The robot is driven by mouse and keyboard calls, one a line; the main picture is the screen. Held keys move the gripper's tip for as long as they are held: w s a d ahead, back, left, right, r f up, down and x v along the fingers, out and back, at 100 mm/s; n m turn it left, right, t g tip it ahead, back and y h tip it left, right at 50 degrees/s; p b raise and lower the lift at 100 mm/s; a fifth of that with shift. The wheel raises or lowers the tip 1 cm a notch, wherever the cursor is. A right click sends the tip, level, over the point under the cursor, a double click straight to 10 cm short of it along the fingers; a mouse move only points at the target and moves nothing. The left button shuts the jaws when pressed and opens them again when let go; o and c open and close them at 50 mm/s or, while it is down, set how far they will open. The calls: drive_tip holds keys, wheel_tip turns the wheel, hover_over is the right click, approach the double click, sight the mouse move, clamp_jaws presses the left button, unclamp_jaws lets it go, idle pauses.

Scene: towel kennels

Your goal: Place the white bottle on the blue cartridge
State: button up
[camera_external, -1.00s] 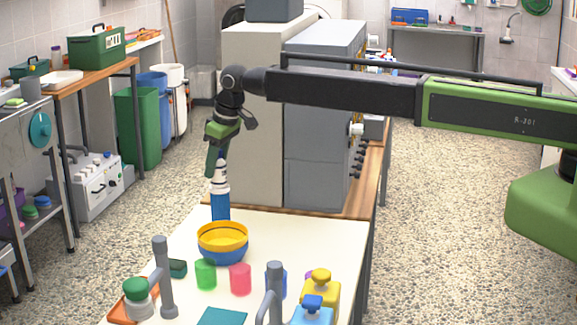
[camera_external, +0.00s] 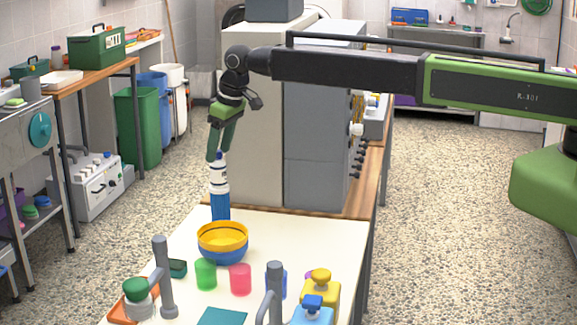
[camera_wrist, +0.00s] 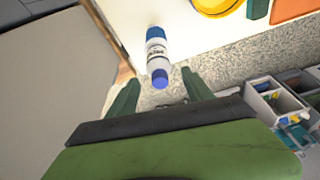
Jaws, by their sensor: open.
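The white bottle (camera_external: 219,178), with a dark label and a blue cap, stands upright on the blue cartridge (camera_external: 220,207) at the far left corner of the pale table. In the wrist view the bottle (camera_wrist: 157,56) has its blue cap toward me, with the blue cartridge (camera_wrist: 155,33) directly beyond it. My gripper (camera_external: 217,155) is just above the bottle, pointing down. In the wrist view my gripper (camera_wrist: 162,80) has its two green fingers spread on either side of the cap, with gaps visible. The bottle's underside contact is hidden from above.
A yellow bowl (camera_external: 222,231) in a blue one stands just in front of the cartridge. Green (camera_external: 205,274) and pink (camera_external: 240,279) cups are nearer. A tall grey cabinet (camera_external: 318,130) rises behind and right of my gripper.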

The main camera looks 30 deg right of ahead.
drive_tip(key=p+v, duration=0.5)
drive_tip(key=v, duration=0.2)
drive_tip(key=shift+f, duration=0.1)
drive_tip(key=s+d+m+g, duration=0.3)
drive_tip(key=s+d+m, duration=0.3)
drive_tip(key=s+d, duration=1.5)
drive_tip(key=d+f+b, duration=0.3)
drive_tip(key=d, duration=0.6)
drive_tip(key=d+f+h+b, duration=0.1)
drive_tip(key=d+f+b, duration=0.2)
drive_tip(key=d, duration=0.7)
drive_tip(key=w+d+f+m+b, duration=0.1)
drive_tip(key=d+f+b, duration=0.3)
drive_tip(key=d, duration=0.5)
drive_tip(key=shift+d+f+h, duration=0.2)
drive_tip(key=shift+f+h, duration=0.1)
drive_tip(key=shift+h, duration=0.1)
